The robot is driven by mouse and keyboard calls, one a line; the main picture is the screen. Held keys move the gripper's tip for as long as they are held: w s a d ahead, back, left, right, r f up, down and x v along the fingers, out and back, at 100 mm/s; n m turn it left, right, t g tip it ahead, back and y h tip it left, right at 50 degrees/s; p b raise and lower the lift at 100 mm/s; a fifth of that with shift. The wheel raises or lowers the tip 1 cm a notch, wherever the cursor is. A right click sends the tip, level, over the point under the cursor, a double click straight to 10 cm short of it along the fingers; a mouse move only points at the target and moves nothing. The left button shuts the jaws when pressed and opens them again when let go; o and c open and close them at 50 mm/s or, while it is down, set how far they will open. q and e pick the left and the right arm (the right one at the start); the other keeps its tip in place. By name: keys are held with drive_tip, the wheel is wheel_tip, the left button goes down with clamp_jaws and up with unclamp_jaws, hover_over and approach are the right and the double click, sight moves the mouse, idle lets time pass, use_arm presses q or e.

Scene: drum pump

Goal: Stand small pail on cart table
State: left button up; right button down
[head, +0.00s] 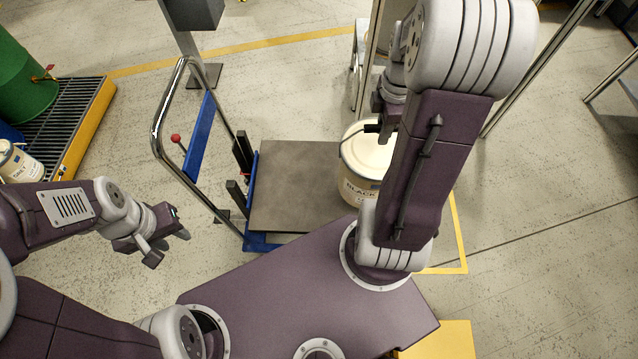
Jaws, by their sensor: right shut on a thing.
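The small pail (357,190) is cream-coloured, with dark lettering on its label. It looks upright at the right edge of the cart table, and I cannot tell whether it is over the table or beside it. My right gripper (376,128) is shut on the pail's wire handle above the lid; my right arm hides part of the pail. The cart table (290,190) is a flat dark grey top on a blue frame, with its visible surface bare. My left gripper (169,247) is open and empty, left of the cart.
The cart's push handle (155,130) rises on its left side. Another pail (22,165) and a green drum (22,85) are on the left by a yellow-edged grate (88,130). Metal frame posts (545,62) stand at the right.

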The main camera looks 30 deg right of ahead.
drive_tip(key=shift+s+d+m, duration=0.5)
drive_tip(key=shift+s+d, duration=0.1)
drive_tip(key=shift+d, duration=0.35)
drive_tip(key=shift+w+a+f+b, duration=0.45)
drive_tip(key=shift+w+a+f, duration=0.2)
drive_tip(key=shift+w+f, duration=1.2)
drive_tip(key=shift+w+a+f+b, duration=0.45)
drive_tip(key=shift+w+a+f, duration=0.15)
drive_tip(key=shift+w+f, duration=1.25)
drive_tip(key=shift+w+a+f+b, duration=0.45)
drive_tip(key=shift+w+a+f, duration=0.2)
drive_tip(key=shift+w+f, duration=1.2)
drive_tip(key=c, duration=1.3)
unclamp_jaws()
drive_tip(key=shift+s+a, duration=0.1)
drive_tip(key=shift+s, duration=0.05)
